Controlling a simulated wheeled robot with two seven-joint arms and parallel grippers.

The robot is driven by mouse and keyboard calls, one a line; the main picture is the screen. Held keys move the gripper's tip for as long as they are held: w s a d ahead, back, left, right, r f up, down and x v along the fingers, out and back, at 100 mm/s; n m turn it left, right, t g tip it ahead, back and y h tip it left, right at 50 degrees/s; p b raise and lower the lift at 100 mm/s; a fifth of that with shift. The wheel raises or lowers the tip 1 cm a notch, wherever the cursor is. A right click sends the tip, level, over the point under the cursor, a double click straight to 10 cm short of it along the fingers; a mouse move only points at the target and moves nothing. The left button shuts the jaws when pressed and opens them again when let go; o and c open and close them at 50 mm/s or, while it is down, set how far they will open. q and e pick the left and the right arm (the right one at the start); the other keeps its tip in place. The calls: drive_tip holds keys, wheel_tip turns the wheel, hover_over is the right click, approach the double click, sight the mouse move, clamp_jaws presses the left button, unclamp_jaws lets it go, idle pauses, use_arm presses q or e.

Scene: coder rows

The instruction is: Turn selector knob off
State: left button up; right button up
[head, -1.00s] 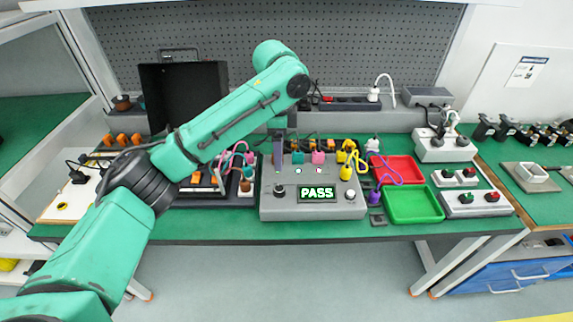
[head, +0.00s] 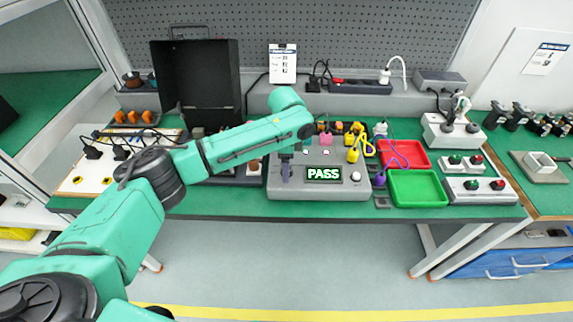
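A grey test box (head: 312,191) stands on the green bench, with a lit display (head: 324,174) reading PASS in green. In the earlier view a dark round selector knob shows at the left of the display. My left gripper (head: 286,176) now points down over that spot and hides the knob. I cannot tell whether the fingers touch the knob, or whether they are open or shut. A pale round button (head: 355,176) sits right of the display. My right gripper is not in view.
A red tray (head: 424,161) and a green tray (head: 443,198) lie right of the box. Yellow, pink and purple plugs with cables crowd its back edge. A black open case (head: 196,85) stands at the back left. The floor in front is clear.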

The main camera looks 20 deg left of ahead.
use_arm(q)
drive_tip(key=shift+c, duration=0.7)
drive_tip(key=shift+w, duration=0.1)
clamp_jaws()
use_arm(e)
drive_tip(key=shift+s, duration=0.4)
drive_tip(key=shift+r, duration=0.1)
use_arm(q)
drive_tip(key=shift+r+n+p, duration=0.15)
drive_tip(key=shift+n+p, duration=0.15)
drive_tip(key=shift+p, duration=0.3)
drive_tip(key=n+p, duration=0.6)
drive_tip(key=p, duration=0.1)
drive_tip(key=shift+r, duration=0.15)
drive_tip(key=n+p, duration=0.3)
drive_tip(key=n, duration=0.1)
drive_tip(key=shift+d+n, duration=0.15)
drive_tip(key=shift+n, duration=0.25)
drive_tip(key=n, duration=0.2)
drive_tip(key=n+p, duration=0.1)
drive_tip(key=n, duration=0.1)
drive_tip(key=shift+w+f+n+g, duration=0.15)
drive_tip(key=shift+f+n+g, duration=0.05)
drive_tip(key=shift+n+g, duration=0.1)
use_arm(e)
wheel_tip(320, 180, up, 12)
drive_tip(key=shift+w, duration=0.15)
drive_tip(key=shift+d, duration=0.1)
